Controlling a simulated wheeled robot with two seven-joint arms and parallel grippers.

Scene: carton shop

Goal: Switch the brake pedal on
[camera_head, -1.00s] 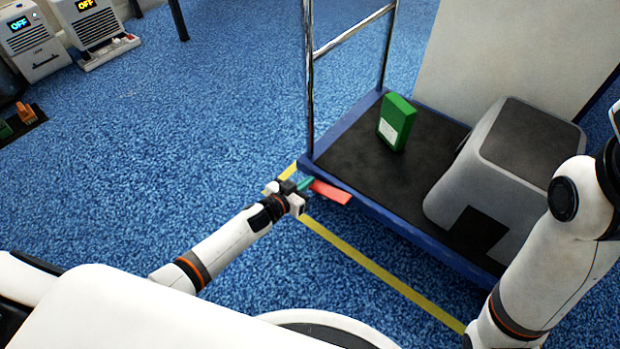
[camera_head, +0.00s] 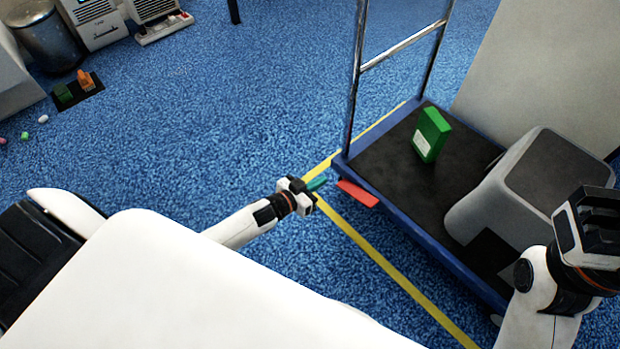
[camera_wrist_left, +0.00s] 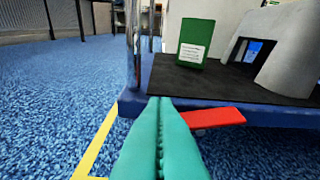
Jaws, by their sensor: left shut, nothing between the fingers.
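The red brake pedal (camera_head: 358,193) sticks out from the near side of the blue-edged cart (camera_head: 418,229), close to its left corner. In the left wrist view the pedal (camera_wrist_left: 213,117) shows to the right of the fingertips. My left gripper (camera_head: 318,184) has teal fingers and is shut and empty. It is just left of the pedal, with a small gap between them in the head view. In the left wrist view the shut fingers (camera_wrist_left: 159,120) point toward the cart's edge. My right gripper (camera_head: 590,222) is at the right edge, over the cart side; its fingers are not clear.
A green box (camera_head: 430,134) and a large grey bin-like block (camera_head: 535,185) stand on the cart's black deck. A metal handle frame (camera_head: 400,45) rises at its left end. Yellow tape (camera_head: 385,268) lines the floor. Blue carpet to the left is mostly clear.

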